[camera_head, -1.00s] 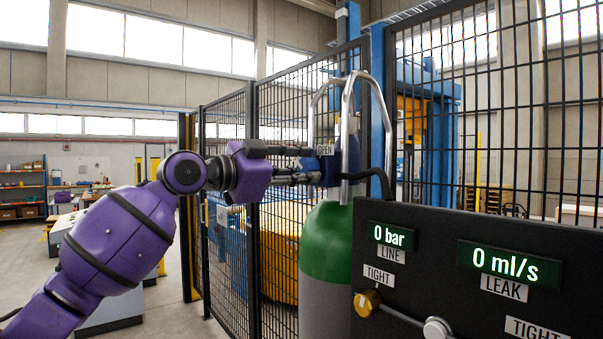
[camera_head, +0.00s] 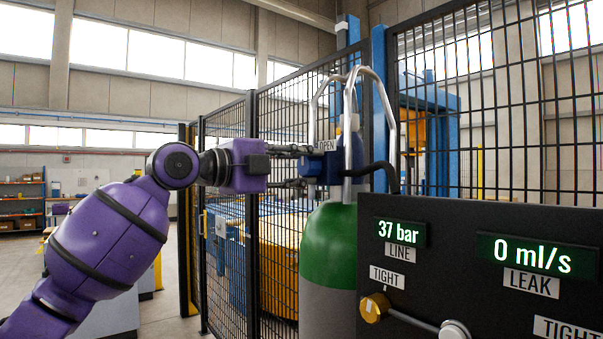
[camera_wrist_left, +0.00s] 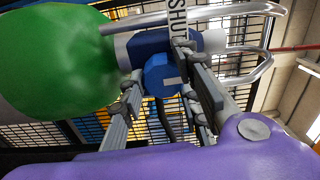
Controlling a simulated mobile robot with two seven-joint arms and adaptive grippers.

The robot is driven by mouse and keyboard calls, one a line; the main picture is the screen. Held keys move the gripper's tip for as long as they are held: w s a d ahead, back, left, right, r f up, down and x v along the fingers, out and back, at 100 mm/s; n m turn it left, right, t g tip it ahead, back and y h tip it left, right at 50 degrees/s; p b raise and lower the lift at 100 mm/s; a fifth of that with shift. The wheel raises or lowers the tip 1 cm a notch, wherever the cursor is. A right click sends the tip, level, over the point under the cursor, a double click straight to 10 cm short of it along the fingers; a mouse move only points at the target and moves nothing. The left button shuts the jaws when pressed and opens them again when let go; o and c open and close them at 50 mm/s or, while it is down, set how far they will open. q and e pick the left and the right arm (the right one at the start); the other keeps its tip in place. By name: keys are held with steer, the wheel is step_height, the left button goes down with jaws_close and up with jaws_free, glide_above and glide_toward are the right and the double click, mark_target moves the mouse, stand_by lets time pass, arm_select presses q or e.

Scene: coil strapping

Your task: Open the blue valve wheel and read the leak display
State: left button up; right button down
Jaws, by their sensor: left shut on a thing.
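The blue valve wheel (camera_head: 311,166) sits on the side of the valve atop a green and grey gas cylinder (camera_head: 328,245). My left gripper (camera_head: 304,167) is shut on the wheel, one finger above and one below; the wheel (camera_wrist_left: 162,75) also shows between the fingers in the left wrist view. An OPEN label (camera_head: 326,145) is above it, and the wrist view shows a SHUT label (camera_wrist_left: 178,20). The leak display (camera_head: 537,256) reads 0 ml/s. The line display (camera_head: 400,231) reads 37 bar. My right gripper is out of view.
A metal tube guard (camera_head: 350,110) surrounds the valve. A black hose (camera_head: 380,168) runs from it towards the dark panel (camera_head: 450,212), which has a brass fitting (camera_head: 373,308) tagged TIGHT. A black mesh fence (camera_head: 225,200) stands behind the cylinder.

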arm_select(q)
steer(key=m, duration=0.2)
steer(key=f+m, duration=0.1)
steer(key=m, duration=0.1)
steer(key=shift+w+m+b, duration=0.2)
steer(key=shift+m+b, duration=0.1)
steer(key=shift+m, duration=1.9)
steer(key=shift+r, duration=0.1)
steer(key=o, duration=0.9)
steer(key=shift+a, duration=0.1)
steer(key=shift+o, duration=0.8)
steer(key=shift+r, duration=0.2)
steer(key=v, duration=1.2)
steer(key=shift+r, duration=0.1)
